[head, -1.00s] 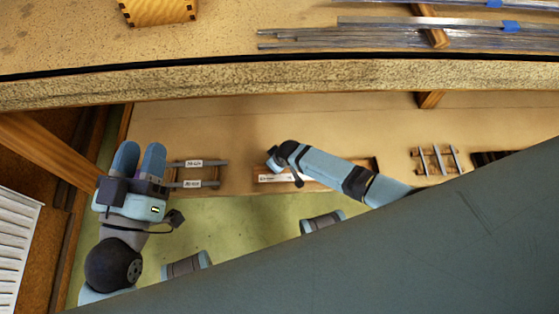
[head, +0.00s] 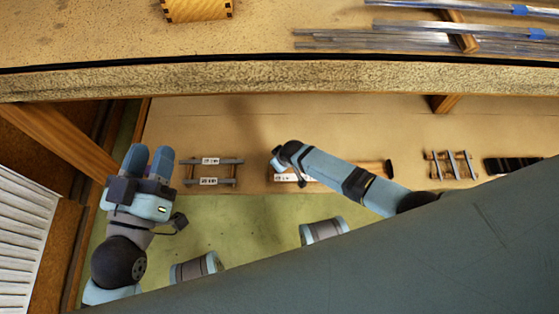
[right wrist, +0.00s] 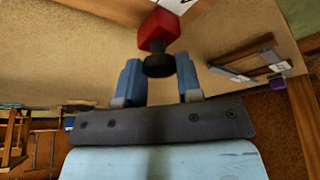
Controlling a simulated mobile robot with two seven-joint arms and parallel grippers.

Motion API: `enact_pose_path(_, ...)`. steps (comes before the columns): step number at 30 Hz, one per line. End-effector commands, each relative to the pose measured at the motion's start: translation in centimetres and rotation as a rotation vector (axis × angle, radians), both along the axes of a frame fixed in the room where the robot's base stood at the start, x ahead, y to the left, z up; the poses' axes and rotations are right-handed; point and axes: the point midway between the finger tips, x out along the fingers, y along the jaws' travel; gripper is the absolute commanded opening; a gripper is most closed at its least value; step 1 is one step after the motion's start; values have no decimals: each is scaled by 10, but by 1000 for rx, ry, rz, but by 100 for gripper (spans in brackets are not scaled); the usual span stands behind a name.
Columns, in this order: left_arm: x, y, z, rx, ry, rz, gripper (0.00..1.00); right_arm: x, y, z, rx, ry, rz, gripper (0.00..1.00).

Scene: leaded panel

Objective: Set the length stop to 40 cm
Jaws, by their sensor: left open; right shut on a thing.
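The length stop is a red block (right wrist: 160,27) with a black knob (right wrist: 158,65), seen in the right wrist view. It sits by a white-labelled strip. My right gripper (right wrist: 158,82) is shut on the black knob, one blue finger on each side of it. In the head view my right gripper (head: 278,160) is over the left end of a wooden strip (head: 370,168) with a white label (head: 287,178); the red block is hidden there. The scale's figures are too small to read. My left gripper (head: 150,158) is open and empty, left of the strip.
A small rack with labelled grey bars (head: 210,171) lies between my grippers. Another rack (head: 450,165) and a black item (head: 512,165) lie to the right. An upper bench edge (head: 280,75) crosses above, with metal strips (head: 400,42) and a wooden box (head: 197,9).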

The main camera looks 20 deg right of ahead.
Motion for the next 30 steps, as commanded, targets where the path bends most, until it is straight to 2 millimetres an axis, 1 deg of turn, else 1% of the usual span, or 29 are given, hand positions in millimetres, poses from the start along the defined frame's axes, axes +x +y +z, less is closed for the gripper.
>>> enact_pose_path(1, 0, 0, 0, 0, -1, 0, 43, 1, 6, 2, 10, -5, 3, 35)
enact_pose_path(4, 0, 0, 2, -2, -4, 0, 43, 1, 6, 2, 9, -5, 2, 58)
enact_pose_path(12, -1, 0, 4, -3, -6, 0, 43, 1, 4, 2, 6, -3, 2, 58)
enact_pose_path(16, 0, 1, 7, 10, 3, 2, 43, -3, 1, 11, 6, -3, 2, 58)
enact_pose_path(17, 1, 2, 4, 22, 19, 6, 43, -4, 1, 15, 6, -3, 2, 58)
enact_pose_path(18, 2, 5, -10, 48, 68, 18, 43, -6, 0, 22, 6, -4, 2, 58)
enact_pose_path(19, 2, 8, -18, 67, 102, 26, 43, -8, -1, 27, 6, -4, 2, 58)
enact_pose_path(22, 0, 16, -37, 123, 194, 44, 43, -16, -6, 49, 6, -4, 2, 58)
enact_pose_path(27, -9, 32, -72, 220, 350, 70, 43, -28, -12, 86, 6, -5, 2, 58)
enact_pose_path(30, -16, 39, -87, 260, 422, 80, 43, -35, -16, 104, 5, -4, 3, 58)
